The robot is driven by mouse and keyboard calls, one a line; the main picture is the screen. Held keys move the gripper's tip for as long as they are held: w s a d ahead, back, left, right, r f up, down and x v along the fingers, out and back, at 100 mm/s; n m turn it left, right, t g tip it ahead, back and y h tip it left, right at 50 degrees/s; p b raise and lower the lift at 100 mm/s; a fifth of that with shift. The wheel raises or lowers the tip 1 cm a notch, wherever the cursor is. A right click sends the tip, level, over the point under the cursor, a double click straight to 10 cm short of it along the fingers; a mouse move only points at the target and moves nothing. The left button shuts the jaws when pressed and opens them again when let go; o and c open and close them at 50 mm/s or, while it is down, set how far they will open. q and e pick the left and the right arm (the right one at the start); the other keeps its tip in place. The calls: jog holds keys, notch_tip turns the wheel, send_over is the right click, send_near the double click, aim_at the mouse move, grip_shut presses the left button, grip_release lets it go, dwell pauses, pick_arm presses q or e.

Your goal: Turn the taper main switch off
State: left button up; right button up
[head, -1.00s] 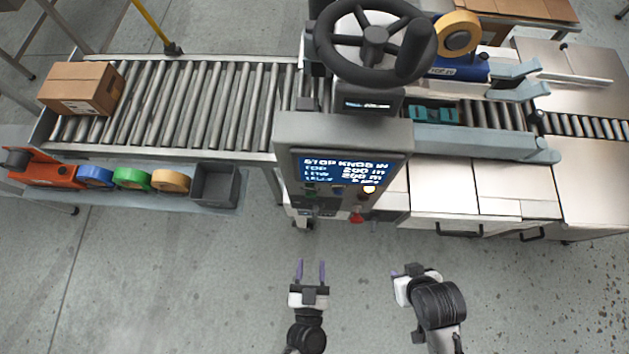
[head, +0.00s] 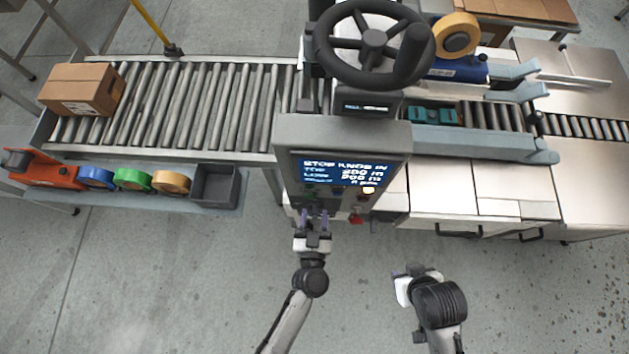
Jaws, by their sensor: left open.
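The taper's control box (head: 342,133) stands at the middle, with a lit blue screen (head: 345,172) whose top line appears to read "STOP KNOB IN". Small controls sit below the screen, and a red knob (head: 356,218) is at the lower right. My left gripper (head: 314,213) is open, its two purple fingers pointing at the lower left of the control face. The main switch seems to lie behind or between these fingers; I cannot make out its position or whether they touch it. My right gripper (head: 398,273) hangs over the floor at lower right, its finger gap unclear.
A black handwheel (head: 374,42) rises above the control box. A roller conveyor (head: 190,105) with a cardboard box (head: 82,88) runs left. A shelf with tape rolls (head: 133,180) and a grey bin (head: 214,184) lies below it. The floor in front is clear.

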pick_arm(q)
jog(key=shift+c, duration=0.3)
grip_shut()
